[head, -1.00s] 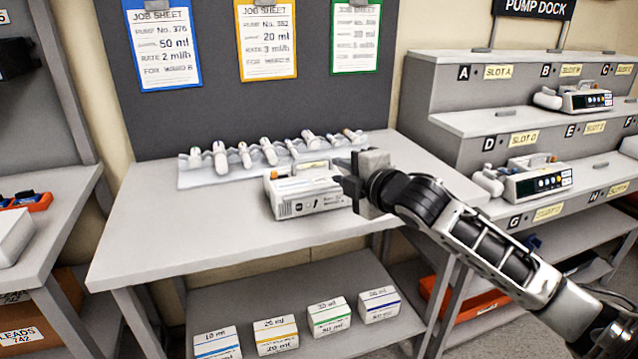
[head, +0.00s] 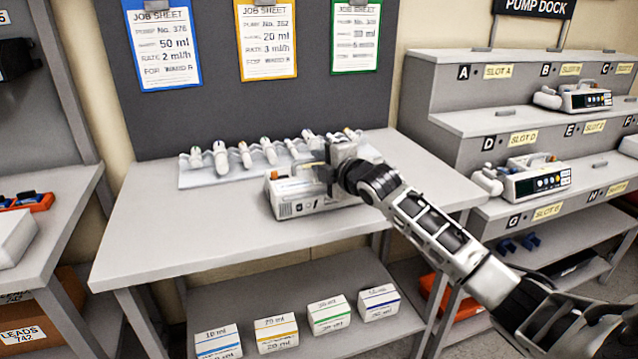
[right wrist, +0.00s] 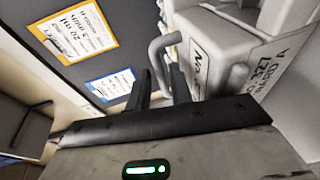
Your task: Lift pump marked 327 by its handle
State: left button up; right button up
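The pump (head: 292,207) is a white box lying on the middle table; its marking is unreadable in the head view. In the right wrist view the white pump body (right wrist: 285,85) fills the right side, and its label reads 327. A grey bent handle tube (right wrist: 157,58) stands out from it. My right gripper (head: 322,172) is over the pump's top in the head view and hides part of it. In the right wrist view its two black fingers (right wrist: 160,85) are apart, with the handle tube showing between and beyond their tips. Contact cannot be told. My left gripper is not in view.
A clear tray (head: 200,181) with several syringe-like items lies behind the pump. Labelled boxes (head: 277,333) stand on the shelf below. The table's front left is clear.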

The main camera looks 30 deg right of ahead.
grip_shut()
dwell(1.3)
jog(key=shift+r, duration=0.25)
